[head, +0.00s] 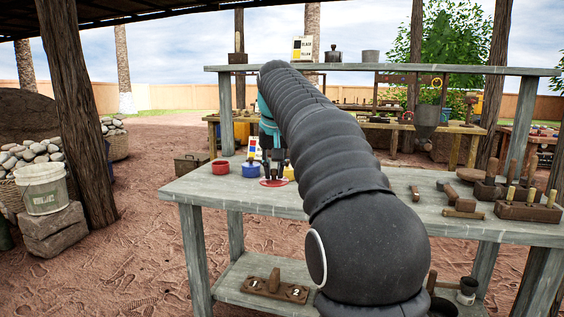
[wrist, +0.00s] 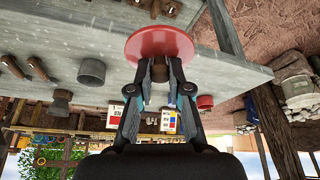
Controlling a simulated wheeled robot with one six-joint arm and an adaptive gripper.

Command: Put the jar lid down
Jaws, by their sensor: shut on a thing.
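The jar lid is a round red disc (wrist: 160,42) at the fingertips in the wrist view. Its red edge (head: 274,183) shows low over the grey tabletop in the head view, left of my arm. In the head view my gripper (head: 272,174) points down and is partly covered by my arm. I cannot tell whether the lid touches the table (head: 330,202). A red pot (head: 220,167) and a blue pot (head: 250,170) stand left of the lid.
A small colour card (head: 253,148) stands behind the blue pot. Wooden tools (head: 463,207) and a block with upright handles (head: 528,206) lie at the table's right. The table's front left stretch is clear. A lower shelf holds a numbered wooden board (head: 274,288).

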